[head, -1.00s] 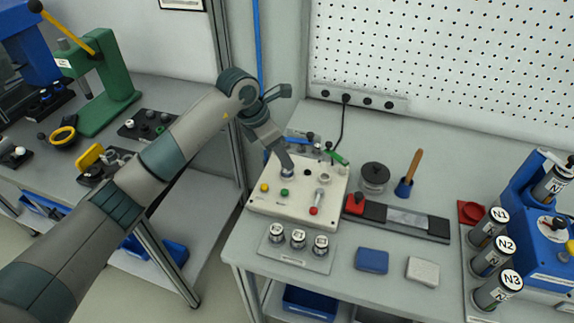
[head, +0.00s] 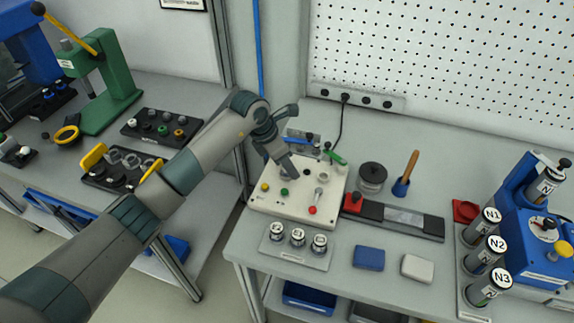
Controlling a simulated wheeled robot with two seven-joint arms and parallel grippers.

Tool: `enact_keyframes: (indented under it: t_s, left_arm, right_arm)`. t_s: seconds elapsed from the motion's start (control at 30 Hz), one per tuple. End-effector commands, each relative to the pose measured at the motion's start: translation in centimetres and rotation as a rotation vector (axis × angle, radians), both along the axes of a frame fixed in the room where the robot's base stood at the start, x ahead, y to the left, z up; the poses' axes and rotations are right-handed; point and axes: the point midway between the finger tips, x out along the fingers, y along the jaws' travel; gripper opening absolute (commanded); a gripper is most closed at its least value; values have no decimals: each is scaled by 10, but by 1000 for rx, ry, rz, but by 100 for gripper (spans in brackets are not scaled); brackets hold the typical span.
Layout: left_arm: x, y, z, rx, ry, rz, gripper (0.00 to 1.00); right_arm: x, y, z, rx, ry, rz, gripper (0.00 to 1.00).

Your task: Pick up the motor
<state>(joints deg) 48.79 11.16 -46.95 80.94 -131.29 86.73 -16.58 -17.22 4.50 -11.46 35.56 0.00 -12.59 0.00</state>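My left gripper (head: 288,174) points down onto the white test box (head: 260,206) at its back left. Its fingertips are small and overlap the box top, so I cannot tell whether they are open or hold something. No part is plainly labelled as the motor. Short silver cylinders with pale tops (head: 298,238) stand in a row on a light plate in front of the box. Larger grey cylinders marked N1 (head: 482,229), N2 (head: 485,256) and N3 (head: 488,289) lean in a rack at the right. My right gripper is not in view.
Behind the gripper are a blue-and-grey fixture (head: 303,140) and a green-handled clamp. A dark round pot (head: 372,176), a wooden-handled tool (head: 407,172) and a blue press (head: 540,235) stand to the right. A blue block (head: 369,257) and a white block (head: 417,268) lie in front.

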Motion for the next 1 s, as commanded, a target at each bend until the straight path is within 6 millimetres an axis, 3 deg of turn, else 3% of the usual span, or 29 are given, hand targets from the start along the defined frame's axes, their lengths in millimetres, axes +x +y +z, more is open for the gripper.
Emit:
enact_keyframes:
  t_s: [0.37, 0.57, 1.0]
  left_arm:
    - [0, 0, 0, 0, 0, 0, 46]
    - [0, 0, 0, 0, 0, 0, 1]
    - [0, 0, 5, -1, 0, 0, 1]
  right_arm:
    - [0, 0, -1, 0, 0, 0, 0]
    - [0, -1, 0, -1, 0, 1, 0]
    - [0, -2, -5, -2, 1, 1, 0]
